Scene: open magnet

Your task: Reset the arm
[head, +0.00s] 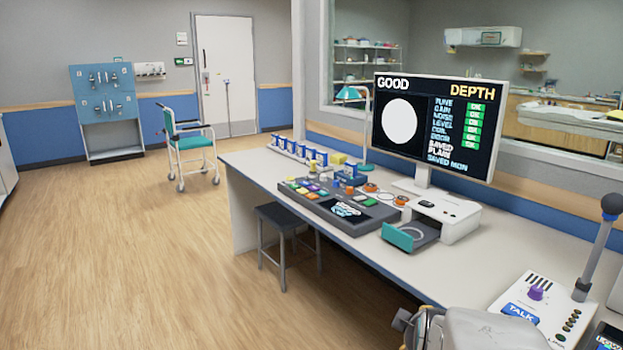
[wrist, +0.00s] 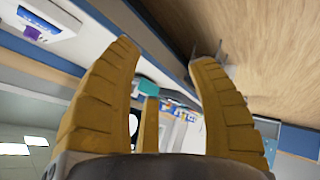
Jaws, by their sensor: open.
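My gripper (wrist: 165,54) shows in the wrist view with its ribbed yellow fingers spread apart. Nothing is held between them. The wrist picture is turned, with the floor at the upper right and the desk behind the fingers. In the head view, a grey part of my arm (head: 480,330) shows at the bottom edge, low in front of the desk's near end. The fingers cannot be made out there.
The long desk (head: 465,260) carries a monitor (head: 435,125) reading "GOOD" and "DEPTH", a button console (head: 338,205), a white unit with an open teal-fronted drawer (head: 398,237), and a talk panel with microphone (head: 545,300). A stool (head: 283,220) stands beside it.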

